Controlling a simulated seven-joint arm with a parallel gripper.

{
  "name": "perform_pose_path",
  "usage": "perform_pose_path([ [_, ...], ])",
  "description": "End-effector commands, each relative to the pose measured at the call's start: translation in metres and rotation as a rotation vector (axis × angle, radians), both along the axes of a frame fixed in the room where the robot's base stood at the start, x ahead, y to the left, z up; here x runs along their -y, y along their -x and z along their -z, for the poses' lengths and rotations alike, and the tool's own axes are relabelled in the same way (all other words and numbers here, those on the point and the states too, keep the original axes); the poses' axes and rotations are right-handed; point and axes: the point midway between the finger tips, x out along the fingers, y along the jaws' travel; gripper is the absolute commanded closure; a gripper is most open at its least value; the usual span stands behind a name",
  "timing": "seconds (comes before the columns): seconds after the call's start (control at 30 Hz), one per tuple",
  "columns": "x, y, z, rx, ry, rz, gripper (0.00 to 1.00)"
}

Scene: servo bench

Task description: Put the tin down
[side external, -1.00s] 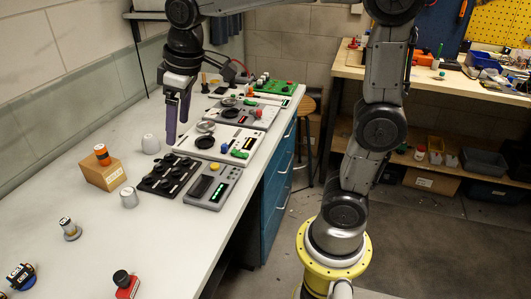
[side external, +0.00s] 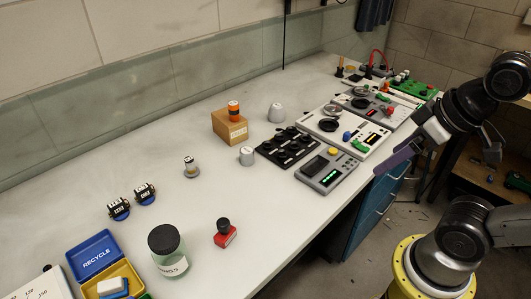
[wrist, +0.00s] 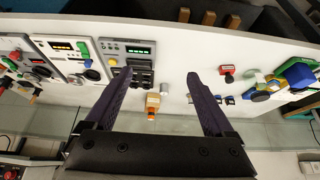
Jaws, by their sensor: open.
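A small grey metal cylinder (side external: 246,156), which looks like a tin, stands upright on the bench beside a wooden block (side external: 230,129). An orange can with a dark band (side external: 233,110) stands on that block; I cannot tell for sure which one is the tin. My gripper (side external: 394,161) is near the bench's front edge at the right, well apart from both. In the wrist view my gripper (wrist: 158,77) has its two purple fingers spread wide with nothing held. The grey cylinder (wrist: 164,89) and orange can (wrist: 152,117) show far off between the fingers.
A black knob panel (side external: 287,146), a grey display box (side external: 327,170) and a white panel (side external: 345,135) stand right of the cylinder. A white rounded cup (side external: 276,112) is behind. A red stamp (side external: 225,234) and green jar (side external: 168,250) stand nearer.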

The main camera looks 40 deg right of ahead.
Motion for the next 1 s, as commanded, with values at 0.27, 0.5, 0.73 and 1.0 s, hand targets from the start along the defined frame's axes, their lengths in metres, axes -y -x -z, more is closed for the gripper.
perform_pose_path([
  [0.27, -0.004, -0.033, -0.022, 0.173, -0.025, 0.003, 0.12],
  [0.5, -0.015, -0.116, -0.064, 0.508, -0.13, 0.054, 0.12],
  [0.73, -0.019, -0.188, -0.069, 0.719, -0.203, 0.139, 0.12],
  [1.0, -0.021, -0.248, -0.014, 0.857, -0.166, 0.259, 0.12],
])
